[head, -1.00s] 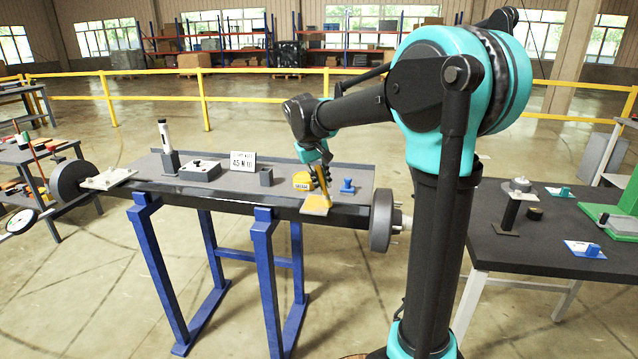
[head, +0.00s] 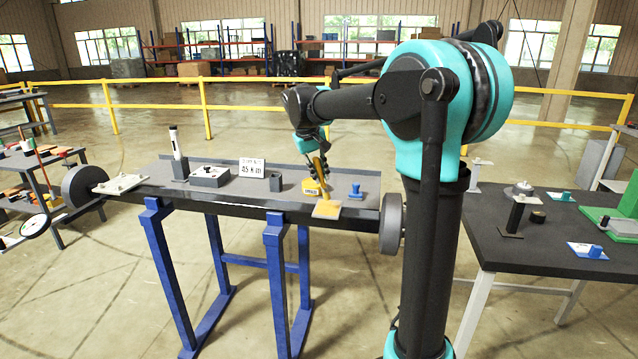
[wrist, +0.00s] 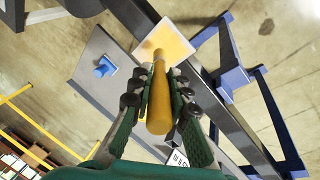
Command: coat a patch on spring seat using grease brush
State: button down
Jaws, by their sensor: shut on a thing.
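The grease brush (head: 321,178) has a thick yellow handle that also shows in the wrist view (wrist: 158,112). My gripper (head: 317,162) is shut on this handle, with fingers on both sides of it in the wrist view (wrist: 159,82). The brush points down at the spring seat (head: 327,210), a flat plate on the right part of the beam. In the wrist view the seat (wrist: 194,22) has a pale rim and an amber-yellow patch (wrist: 168,45) over most of its face. The handle hides the brush's far end, so I cannot tell whether it touches the plate.
A yellow tub (head: 310,188) stands just left of the brush, and a blue knobbed piece (head: 355,190) to the right. A grey open box (head: 276,182) and a white sign (head: 251,168) stand farther left. A dark wheel drum (head: 391,222) closes the beam's right end.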

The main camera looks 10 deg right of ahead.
jog(key=shift+r, duration=1.85)
